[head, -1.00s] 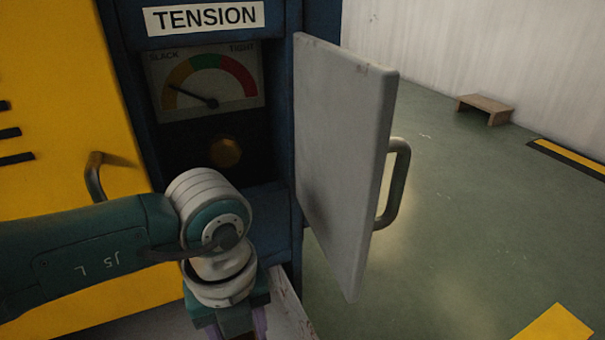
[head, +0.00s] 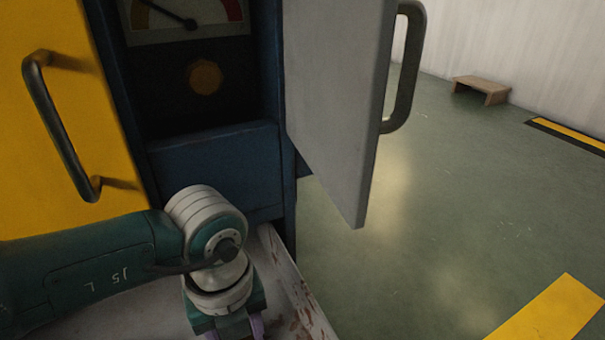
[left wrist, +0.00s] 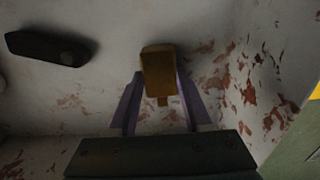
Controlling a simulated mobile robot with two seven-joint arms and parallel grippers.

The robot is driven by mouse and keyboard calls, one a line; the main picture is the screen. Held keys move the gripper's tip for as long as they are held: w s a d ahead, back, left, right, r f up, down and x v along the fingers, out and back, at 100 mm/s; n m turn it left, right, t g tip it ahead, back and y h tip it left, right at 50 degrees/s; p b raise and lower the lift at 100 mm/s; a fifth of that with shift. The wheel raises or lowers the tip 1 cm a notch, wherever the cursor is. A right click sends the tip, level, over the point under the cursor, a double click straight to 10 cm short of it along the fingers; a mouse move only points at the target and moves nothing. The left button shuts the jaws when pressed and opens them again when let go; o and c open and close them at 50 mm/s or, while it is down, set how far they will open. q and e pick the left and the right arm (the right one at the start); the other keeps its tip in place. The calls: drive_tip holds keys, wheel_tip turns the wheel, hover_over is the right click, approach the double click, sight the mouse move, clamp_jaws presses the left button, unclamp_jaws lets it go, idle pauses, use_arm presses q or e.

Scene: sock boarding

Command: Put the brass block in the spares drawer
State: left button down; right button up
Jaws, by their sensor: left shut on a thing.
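My left gripper (head: 236,334) is at the bottom edge of the head view, its fingertips cut off by the frame. In the left wrist view its two purple fingers (left wrist: 160,92) are shut on the brass block (left wrist: 158,68), a brass-coloured block with a narrower stub below. The block is over or against a white, chipped-paint tray-like surface (left wrist: 85,88); I cannot tell if it touches. No drawer marked for spares shows. My right gripper is not in view.
A dark oblong thing (left wrist: 48,47) lies on the white surface. The head view shows the white tray's chipped rim (head: 292,290), a blue cabinet (head: 215,170) with a gauge and brass knob (head: 205,77), an open grey door (head: 335,110), and a yellow panel with a handle (head: 60,130).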

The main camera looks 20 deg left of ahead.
use_arm(q)
drive_tip(key=shift+f, duration=0.15)
drive_tip(key=shift+c, duration=1.7)
unclamp_jaws()
wheel_tip(320, 180, up, 12)
drive_tip(key=p, duration=0.9)
drive_tip(key=shift+r, duration=0.2)
